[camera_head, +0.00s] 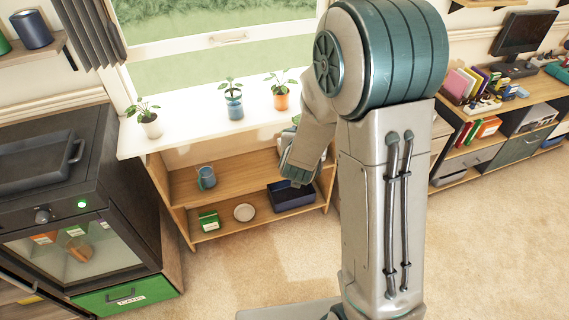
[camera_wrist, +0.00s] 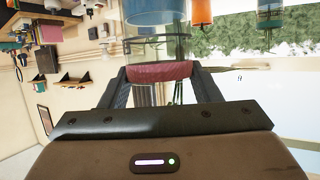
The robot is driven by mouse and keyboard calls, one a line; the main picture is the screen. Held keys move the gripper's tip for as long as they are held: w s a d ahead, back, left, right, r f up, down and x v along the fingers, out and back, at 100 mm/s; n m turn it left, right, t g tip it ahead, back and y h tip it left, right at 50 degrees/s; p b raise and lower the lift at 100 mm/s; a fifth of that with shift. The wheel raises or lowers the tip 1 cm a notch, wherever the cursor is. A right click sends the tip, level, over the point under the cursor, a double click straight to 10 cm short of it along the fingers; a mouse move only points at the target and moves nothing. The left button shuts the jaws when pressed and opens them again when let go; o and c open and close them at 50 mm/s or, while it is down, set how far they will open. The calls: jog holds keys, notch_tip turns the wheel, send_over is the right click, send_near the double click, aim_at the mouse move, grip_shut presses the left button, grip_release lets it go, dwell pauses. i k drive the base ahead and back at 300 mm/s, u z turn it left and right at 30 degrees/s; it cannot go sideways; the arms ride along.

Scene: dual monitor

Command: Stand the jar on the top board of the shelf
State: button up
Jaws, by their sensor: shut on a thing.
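In the wrist view, my gripper (camera_wrist: 159,77) is shut on a clear glass jar (camera_wrist: 158,42) by its dull red lid, between the two dark fingers. That view is upside down, and the glass body extends from the lid towards the picture's top. In the head view the jar cannot be made out, and my arm hides part of the area. The low wooden shelf (camera_head: 160,180) stands under the window. A blue mug (camera_head: 206,178) stands on its upper visible board, left of my forearm. I cannot tell the jar's exact distance from the boards.
Potted plants (camera_head: 233,105) stand on the white sill (camera_head: 185,138) above. An oven (camera_head: 75,200) is at left. A desk with a monitor (camera_head: 522,35) is at right.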

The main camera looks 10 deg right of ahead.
aim_at(248, 168)
jog(key=z, duration=0.15)
jog(key=i, duration=0.95)
jog(key=u, duration=1.55)
